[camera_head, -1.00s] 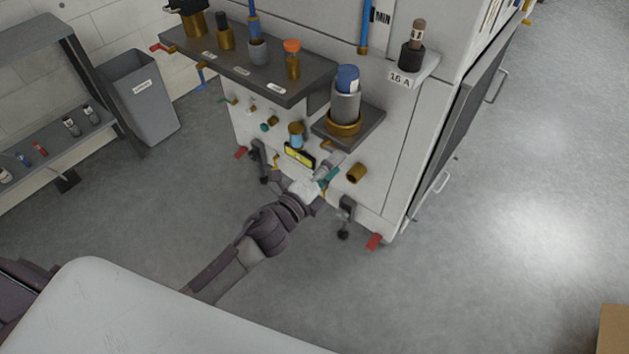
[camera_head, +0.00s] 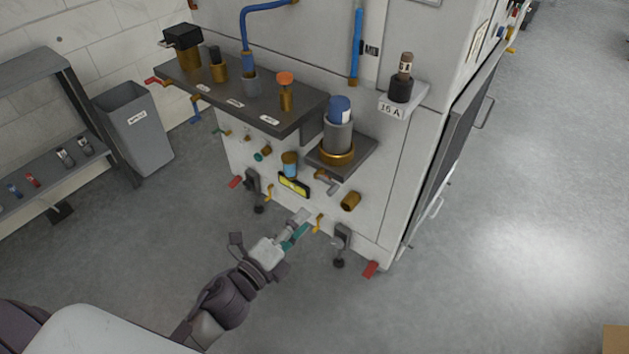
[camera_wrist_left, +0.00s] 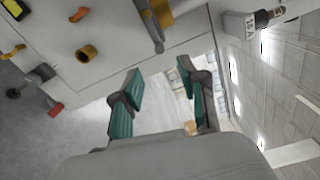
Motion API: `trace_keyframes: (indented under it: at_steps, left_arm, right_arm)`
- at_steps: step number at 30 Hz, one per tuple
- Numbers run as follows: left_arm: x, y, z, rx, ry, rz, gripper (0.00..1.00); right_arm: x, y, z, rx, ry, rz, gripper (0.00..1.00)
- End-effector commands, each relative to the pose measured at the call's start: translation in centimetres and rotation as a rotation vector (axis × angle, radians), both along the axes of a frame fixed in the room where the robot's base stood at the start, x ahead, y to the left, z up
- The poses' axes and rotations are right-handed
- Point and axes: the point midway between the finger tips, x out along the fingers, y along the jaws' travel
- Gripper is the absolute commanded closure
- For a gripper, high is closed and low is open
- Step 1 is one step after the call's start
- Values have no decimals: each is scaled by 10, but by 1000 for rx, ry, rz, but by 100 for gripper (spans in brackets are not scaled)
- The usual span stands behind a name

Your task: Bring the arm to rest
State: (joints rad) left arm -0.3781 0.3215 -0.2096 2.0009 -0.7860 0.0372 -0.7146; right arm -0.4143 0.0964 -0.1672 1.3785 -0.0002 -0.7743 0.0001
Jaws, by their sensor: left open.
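My left gripper (camera_head: 298,230) is in front of the lower part of the white washer cabinet (camera_head: 400,185) in the head view. In the left wrist view its two teal-padded fingers (camera_wrist_left: 155,92) stand apart with nothing between them. Behind them the wrist view shows pale floor and the cabinet's lower edge. In the head view the gripper is low, below the yellow level gauge (camera_head: 294,184) and left of the brass port (camera_head: 350,201). Whether it touches the cabinet is hard to tell. My right gripper does not show.
A dark shelf (camera_head: 300,122) with fittings and a smaller ledge holding a blue-capped cylinder (camera_head: 339,110) jut from the cabinet. Cabinet feet (camera_head: 341,240) and red tabs (camera_head: 371,269) stick out low. A grey bin (camera_head: 140,130) stands left.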

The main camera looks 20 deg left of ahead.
Motion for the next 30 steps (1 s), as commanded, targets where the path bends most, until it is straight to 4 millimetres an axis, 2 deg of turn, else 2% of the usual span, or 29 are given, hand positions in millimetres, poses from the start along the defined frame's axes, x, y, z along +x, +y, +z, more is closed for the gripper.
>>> trace_keyframes:
  at_steps: [5,8,11,14,15,18,21,24,30]
  left_arm:
    - [0,1,-2,-4,6,4,58]
    - [2,8,-19,-54,68,43,58]
    - [2,26,-64,-180,220,145,58]
    - [-11,48,-130,-365,438,307,58]
    - [-20,55,-159,-442,529,382,58]
    - [-53,67,-226,-624,746,574,58]
    - [-94,70,-281,-773,928,755,58]
    - [-133,68,-320,-884,1070,913,58]
    - [-207,52,-372,-1043,1293,1191,58]
  right_arm:
    - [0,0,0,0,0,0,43]
    - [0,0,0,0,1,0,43]
    - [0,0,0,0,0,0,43]
    - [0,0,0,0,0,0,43]
    - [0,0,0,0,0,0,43]
    - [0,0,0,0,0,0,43]
    - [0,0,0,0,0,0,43]
    - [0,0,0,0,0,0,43]
    - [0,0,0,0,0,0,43]
